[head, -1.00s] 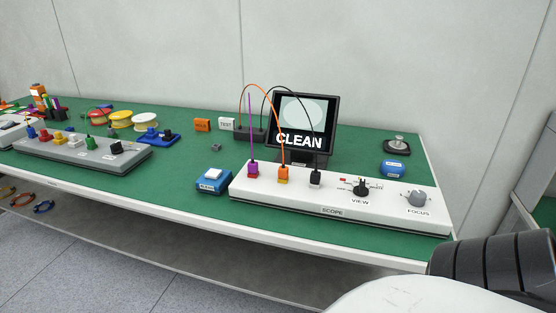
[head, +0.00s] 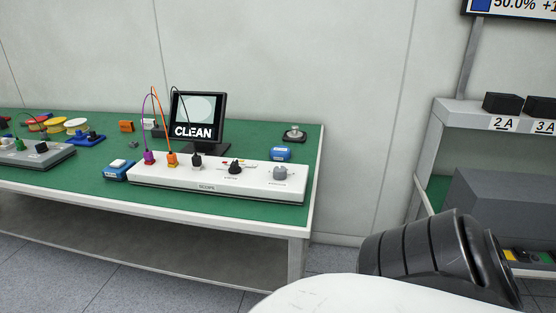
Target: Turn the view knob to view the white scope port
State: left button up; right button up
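The white scope box (head: 215,180) sits along the front of the green-topped table at its right end. Its black view knob (head: 235,167) stands right of the three ports, with small coloured marks behind it. A grey focus knob (head: 280,172) is at the box's right end. The ports are purple (head: 149,158), orange (head: 171,159) and black (head: 197,161), each with a cable rising from it. I see no white port on the box. The monitor (head: 198,118) behind it reads "CLEAN" under a pale disc. Neither gripper is in view.
A blue box with a white button (head: 119,171) sits left of the scope. A blue item (head: 281,153) and a round silver-topped part (head: 294,134) lie behind its right end. A grey shelf (head: 458,113) with black bins stands at right. Floor shows between table and shelf.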

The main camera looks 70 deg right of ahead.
aim_at(234, 169)
jog(key=k, duration=0.1)
jog(key=z, duration=1.3)
